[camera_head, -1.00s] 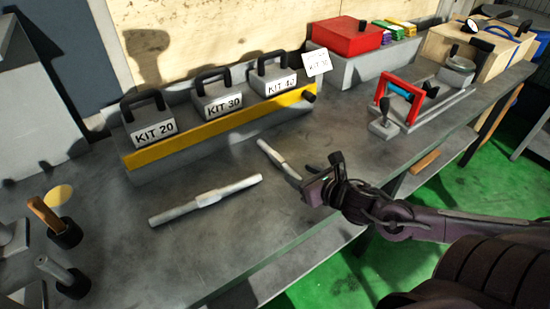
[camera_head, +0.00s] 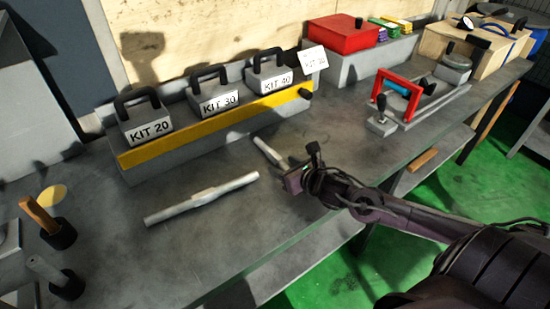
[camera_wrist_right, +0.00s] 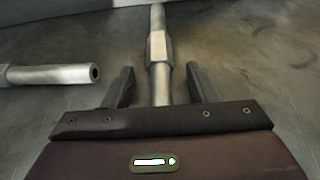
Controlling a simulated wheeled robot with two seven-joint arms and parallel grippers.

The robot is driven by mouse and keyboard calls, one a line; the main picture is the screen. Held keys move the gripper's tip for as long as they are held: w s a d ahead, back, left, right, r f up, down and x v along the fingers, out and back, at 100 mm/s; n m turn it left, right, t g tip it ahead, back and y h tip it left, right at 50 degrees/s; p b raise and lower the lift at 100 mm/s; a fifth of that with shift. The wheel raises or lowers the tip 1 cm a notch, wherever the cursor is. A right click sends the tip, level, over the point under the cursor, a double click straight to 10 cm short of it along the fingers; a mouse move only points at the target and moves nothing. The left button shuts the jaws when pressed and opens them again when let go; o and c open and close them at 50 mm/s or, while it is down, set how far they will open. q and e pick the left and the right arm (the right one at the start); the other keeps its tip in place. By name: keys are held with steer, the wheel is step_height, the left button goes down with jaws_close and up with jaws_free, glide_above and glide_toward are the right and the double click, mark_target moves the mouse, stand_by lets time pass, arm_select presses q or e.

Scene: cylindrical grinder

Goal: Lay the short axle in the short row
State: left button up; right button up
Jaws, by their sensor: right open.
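The short axle (camera_head: 267,151) is a grey stepped rod lying on the bench below the kit rack, partly hidden behind my right gripper. In the right wrist view the axle (camera_wrist_right: 158,47) runs between the two fingers of my right gripper (camera_wrist_right: 160,85), which is open. The fingers stand on either side of it, with a gap on each side. In the head view my right gripper (camera_head: 290,178) is over the near end of the axle. A longer stepped axle (camera_head: 202,200) lies to its left; its end (camera_wrist_right: 60,75) shows in the wrist view. My left gripper is not in view.
A grey rack with a yellow front strip (camera_head: 215,127) holds blocks marked KIT 20, KIT 30 and KIT 40. Upright tools in dark holders (camera_head: 58,232) stand at left. The front bench edge is close to my right arm.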

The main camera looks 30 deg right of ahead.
jaws_close()
steer(key=shift+r, duration=0.5)
step_height(320, 180, up, 19)
steer(key=p, duration=0.4)
steer(key=shift+r, duration=0.1)
steer(key=a+r, duration=0.3)
steer(key=a, duration=0.4)
steer(key=a+r+h, duration=0.1)
steer(key=a+r, duration=0.1)
steer(key=a, duration=0.5)
steer(key=shift+r+m, duration=0.4)
